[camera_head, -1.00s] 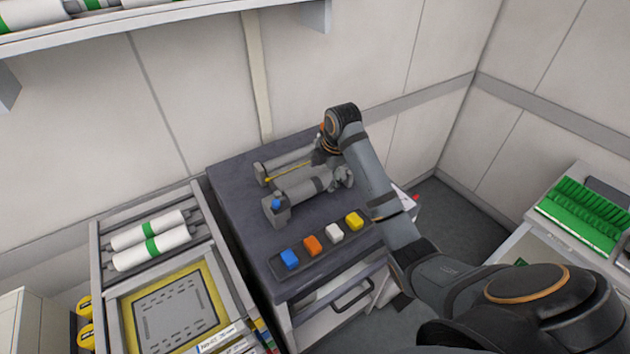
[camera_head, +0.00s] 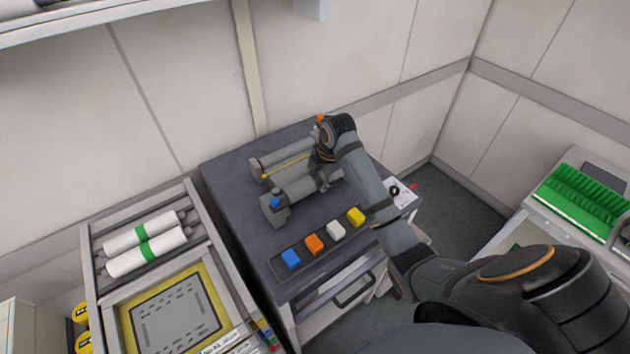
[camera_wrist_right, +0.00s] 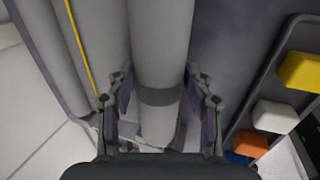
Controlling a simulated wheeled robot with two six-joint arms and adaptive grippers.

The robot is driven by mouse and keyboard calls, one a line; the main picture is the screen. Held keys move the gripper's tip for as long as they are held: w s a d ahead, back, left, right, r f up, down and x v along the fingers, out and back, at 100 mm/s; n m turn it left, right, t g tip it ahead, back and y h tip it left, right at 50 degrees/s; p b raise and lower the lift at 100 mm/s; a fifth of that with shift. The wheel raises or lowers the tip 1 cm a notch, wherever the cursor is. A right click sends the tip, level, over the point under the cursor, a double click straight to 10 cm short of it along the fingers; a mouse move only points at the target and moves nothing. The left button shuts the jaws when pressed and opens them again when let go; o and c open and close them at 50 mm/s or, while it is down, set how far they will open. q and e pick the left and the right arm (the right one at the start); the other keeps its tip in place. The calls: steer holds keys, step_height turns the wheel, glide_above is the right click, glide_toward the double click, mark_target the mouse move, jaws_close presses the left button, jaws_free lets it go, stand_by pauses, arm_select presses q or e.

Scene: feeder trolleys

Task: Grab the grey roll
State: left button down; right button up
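The grey roll (camera_head: 300,187) lies on a holder on top of the dark trolley (camera_head: 232,172), slanting across it. It has a darker grey band, seen in the right wrist view on the roll (camera_wrist_right: 158,60). My right gripper (camera_head: 325,178) is down at the roll from above and hides part of it in the head view. In the right wrist view my right gripper (camera_wrist_right: 157,85) is open, with one finger on each side of the roll near the band. Narrow gaps show between fingers and roll. My left gripper is not in view.
A second grey bar with a yellow line (camera_head: 285,165) runs parallel behind the roll. A strip with blue, orange, white and yellow blocks (camera_head: 314,244) lies in front. A trolley with white-and-green rolls (camera_head: 146,258) stands left; a green rack (camera_head: 582,203) stands right.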

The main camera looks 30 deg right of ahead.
mark_target(320, 172)
steer(key=shift+w+f, duration=0.1)
steer(key=shift+f, duration=0.05)
steer(key=shift+c, duration=1)
steer(key=shift+w+f, duration=0.1)
steer(key=shift+c, duration=1.2)
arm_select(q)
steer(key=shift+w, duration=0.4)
arm_select(e)
steer(key=shift+c, duration=1)
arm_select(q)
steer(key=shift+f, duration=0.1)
